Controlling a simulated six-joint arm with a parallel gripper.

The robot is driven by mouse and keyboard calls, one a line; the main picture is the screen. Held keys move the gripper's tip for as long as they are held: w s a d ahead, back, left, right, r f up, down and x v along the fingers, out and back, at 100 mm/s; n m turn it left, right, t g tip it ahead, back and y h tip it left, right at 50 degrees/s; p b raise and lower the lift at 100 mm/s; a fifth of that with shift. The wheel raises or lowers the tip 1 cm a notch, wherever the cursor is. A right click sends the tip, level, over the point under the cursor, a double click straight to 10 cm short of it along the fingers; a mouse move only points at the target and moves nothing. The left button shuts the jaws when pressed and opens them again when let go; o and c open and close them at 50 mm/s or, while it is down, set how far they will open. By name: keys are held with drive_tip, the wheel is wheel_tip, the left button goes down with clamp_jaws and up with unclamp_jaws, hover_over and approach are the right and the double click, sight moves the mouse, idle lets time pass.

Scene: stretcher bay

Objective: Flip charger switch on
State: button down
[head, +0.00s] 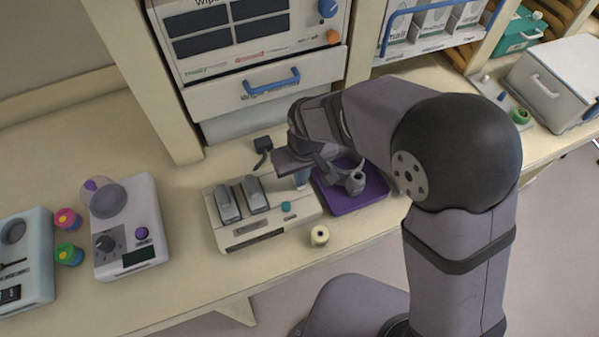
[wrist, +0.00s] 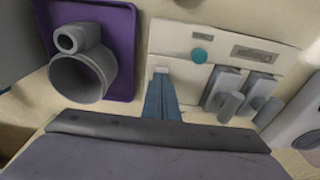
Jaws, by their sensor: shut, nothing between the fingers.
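The charger (head: 235,237) is a cream box on the counter, with two grey handheld units in its slots and a teal round button (head: 286,206). In the wrist view the charger (wrist: 215,68) shows upside down, with the teal button (wrist: 199,56) near the fingers. My gripper (head: 301,180) is shut and empty over the charger's right end in the head view. In the wrist view its blue-grey fingertips (wrist: 161,78) overlap the charger's left part. A small pale piece shows at the fingertips. I cannot tell whether it is the switch, or whether the fingers touch it.
A purple tray (head: 372,200) with a grey cup-like part (head: 355,182) lies right beside the charger. A small cream roll (head: 320,236) stands in front. A white scale-like device (head: 125,255) and two colourful jars (head: 67,219) are to the left. A drawer cabinet (head: 225,101) stands behind.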

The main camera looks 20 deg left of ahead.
drive_tip(key=shift+r+p, duration=0.5)
drive_tip(key=shift+r, duration=0.05)
drive_tip(key=r+p, duration=0.2)
drive_tip(key=r, duration=0.1)
drive_tip(key=shift+s+d+r+p, duration=0.1)
drive_tip(key=shift+s+d+p, duration=0.15)
drive_tip(key=shift+p, duration=0.15)
drive_tip(key=shift+r+b, duration=0.35)
drive_tip(key=shift+b, duration=0.1)
wheel_tip(320, 180, up, 9)
drive_tip(key=s+d+b, duration=0.1)
drive_tip(key=b, duration=0.1)
drive_tip(key=shift+w+a+f+b, duration=0.1)
drive_tip(key=shift+a+f+b, duration=0.15)
drive_tip(key=shift+b, duration=1.5)
drive_tip(key=shift+r+b, duration=0.1)
drive_tip(key=shift+b, duration=0.7)
drive_tip(key=shift+r, duration=0.25)
drive_tip(key=shift+w, duration=0.1)
